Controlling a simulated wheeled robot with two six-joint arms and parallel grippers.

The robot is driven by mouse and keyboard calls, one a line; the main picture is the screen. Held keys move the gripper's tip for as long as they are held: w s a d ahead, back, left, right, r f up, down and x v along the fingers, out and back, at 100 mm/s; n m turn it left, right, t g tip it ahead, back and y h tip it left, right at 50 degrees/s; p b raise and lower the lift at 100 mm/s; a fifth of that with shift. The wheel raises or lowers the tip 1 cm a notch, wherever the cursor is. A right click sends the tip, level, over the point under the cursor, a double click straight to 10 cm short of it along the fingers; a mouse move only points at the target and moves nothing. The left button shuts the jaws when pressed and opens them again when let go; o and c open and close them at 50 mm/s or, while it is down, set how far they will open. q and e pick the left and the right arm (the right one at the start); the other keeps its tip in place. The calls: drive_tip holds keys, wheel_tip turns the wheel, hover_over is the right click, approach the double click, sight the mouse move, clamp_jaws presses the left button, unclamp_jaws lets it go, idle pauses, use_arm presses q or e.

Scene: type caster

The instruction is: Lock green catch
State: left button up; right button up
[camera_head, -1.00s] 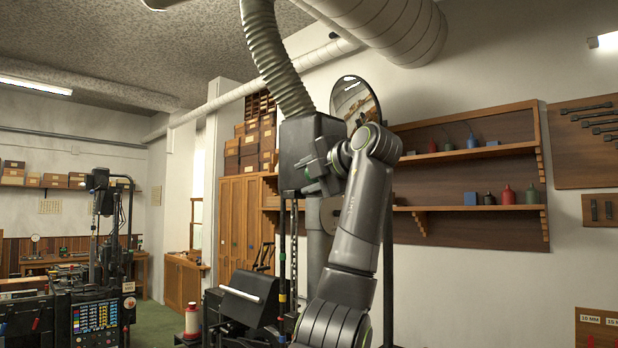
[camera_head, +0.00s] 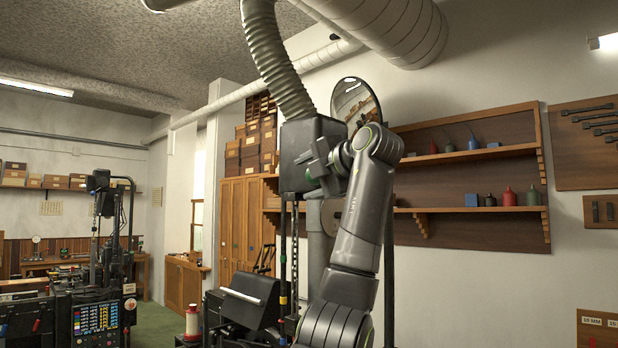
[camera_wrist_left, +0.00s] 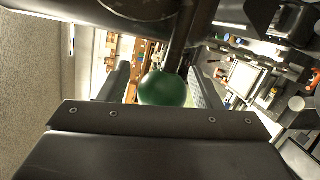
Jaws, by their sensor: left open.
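The green catch shows as a round green knob (camera_wrist_left: 163,89) in the left wrist view. It sits between the two dark fingers of my left gripper, with a gap visible beside it. In the head view my left gripper (camera_head: 318,168) is open at the front of the dark box-shaped machine head (camera_head: 303,140), below the ribbed hose. Whether the catch is locked cannot be told. My right gripper is not in view.
A ribbed hose (camera_head: 268,55) rises from the machine head, and a round mirror (camera_head: 356,102) stands behind it. A black machine with a lit panel (camera_head: 97,317) is at the left. Wall shelves (camera_head: 470,155) with small bottles hang to the right.

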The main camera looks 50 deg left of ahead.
use_arm(q)
drive_tip(key=shift+d, duration=0.4)
drive_tip(key=s+d+r+b, duration=0.1)
drive_tip(key=d+b, duration=0.3)
drive_tip(key=d, duration=1.2)
drive_tip(key=shift+s+d+r, duration=0.15)
drive_tip(key=shift+d+r, duration=0.05)
drive_tip(key=shift+r, duration=0.7)
drive_tip(key=shift+a, duration=0.1)
